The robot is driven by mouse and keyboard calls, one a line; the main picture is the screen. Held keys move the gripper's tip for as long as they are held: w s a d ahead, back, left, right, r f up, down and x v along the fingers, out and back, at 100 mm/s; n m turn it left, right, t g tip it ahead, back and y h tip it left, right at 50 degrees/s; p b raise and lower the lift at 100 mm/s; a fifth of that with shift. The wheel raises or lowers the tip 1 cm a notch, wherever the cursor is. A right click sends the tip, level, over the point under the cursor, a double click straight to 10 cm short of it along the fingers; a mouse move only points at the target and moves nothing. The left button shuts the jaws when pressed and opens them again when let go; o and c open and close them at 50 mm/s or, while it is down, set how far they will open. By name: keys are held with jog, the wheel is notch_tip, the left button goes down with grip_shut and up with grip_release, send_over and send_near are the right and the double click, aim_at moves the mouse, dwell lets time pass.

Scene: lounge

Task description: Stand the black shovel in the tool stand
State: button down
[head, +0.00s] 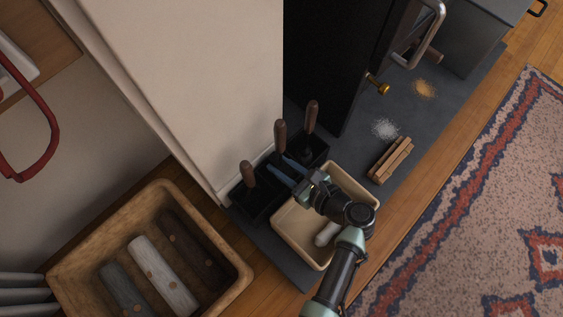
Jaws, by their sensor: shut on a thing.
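The tool stand (253,205) is a black open-topped holder against the pale wall, with separate compartments. My gripper (287,168) reaches over it from the lower right. It is shut on the upright middle tool, which has a brown wooden handle (280,136) and appears to be the black shovel. The lower end of this tool is hidden by the gripper and the stand, so I cannot tell how deep it sits. Two other wooden-handled tools stand in the stand, one on the left (248,173) and one on the right (311,117).
A cream tray (283,240) with a pale cylinder lies under my arm. A wooden crate (244,283) with logs stands at lower left. A wooden bundle (390,160), white powder (385,128) and orange powder (424,89) lie on the dark slab beside the black stove (335,60).

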jog(key=c, duration=0.6)
grip_release()
jog(key=shift+o, duration=0.2)
jog(key=shift+f, duration=0.1)
jog(key=shift+d, duration=0.1)
jog(key=shift+s+d+r+p, duration=0.2)
jog(key=shift+r+p, duration=0.1)
jog(key=shift+p, duration=0.1)
jog(key=p+v, duration=0.7)
jog(key=v, duration=0.5)
jog(key=shift+s+d+f, duration=0.1)
jog(key=shift+f, duration=0.1)
